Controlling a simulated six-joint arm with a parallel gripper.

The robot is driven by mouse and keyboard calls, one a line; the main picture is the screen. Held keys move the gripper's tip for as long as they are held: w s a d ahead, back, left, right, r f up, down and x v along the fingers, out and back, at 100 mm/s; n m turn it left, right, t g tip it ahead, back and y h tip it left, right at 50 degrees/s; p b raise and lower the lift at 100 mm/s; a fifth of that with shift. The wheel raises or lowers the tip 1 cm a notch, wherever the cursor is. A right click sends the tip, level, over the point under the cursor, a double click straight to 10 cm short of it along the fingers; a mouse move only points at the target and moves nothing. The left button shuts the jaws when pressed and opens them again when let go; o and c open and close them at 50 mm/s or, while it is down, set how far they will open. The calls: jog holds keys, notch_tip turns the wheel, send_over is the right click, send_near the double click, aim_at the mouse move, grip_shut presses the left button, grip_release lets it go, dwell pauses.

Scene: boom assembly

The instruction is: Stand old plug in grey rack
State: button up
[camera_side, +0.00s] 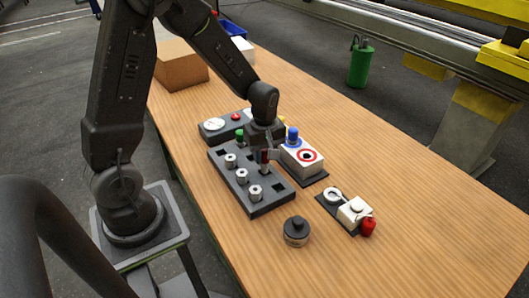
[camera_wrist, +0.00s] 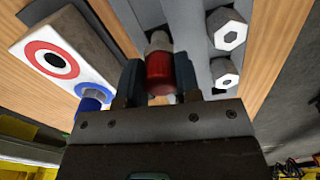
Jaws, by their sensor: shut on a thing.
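The old plug, with a dark red body and a silver end, is held in my gripper (camera_side: 266,157). In the wrist view the plug (camera_wrist: 159,72) sits between the two dark fingers of my gripper (camera_wrist: 158,88), which are shut on it. The grey rack (camera_side: 274,199) lies below, with several silver hex-ended plugs standing in one row; two of them show in the wrist view (camera_wrist: 227,36). The held plug is upright at the rack's right-hand row of holes. I cannot tell how far its lower end is in a hole.
A white block with a red ring (camera_side: 300,157) and a blue plug (camera_side: 292,136) stands close right of my gripper. A dark round pot (camera_side: 296,231) and a white fixture with a red part (camera_side: 355,211) are nearer the camera. A gauge panel (camera_side: 213,126) is behind the rack.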

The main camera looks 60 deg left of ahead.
jog(key=shift+f, duration=0.5)
jog(key=shift+f, duration=0.7)
jog(key=o, duration=1.1)
jog(key=shift+r, duration=3.5)
jog(key=shift+r, duration=0.1)
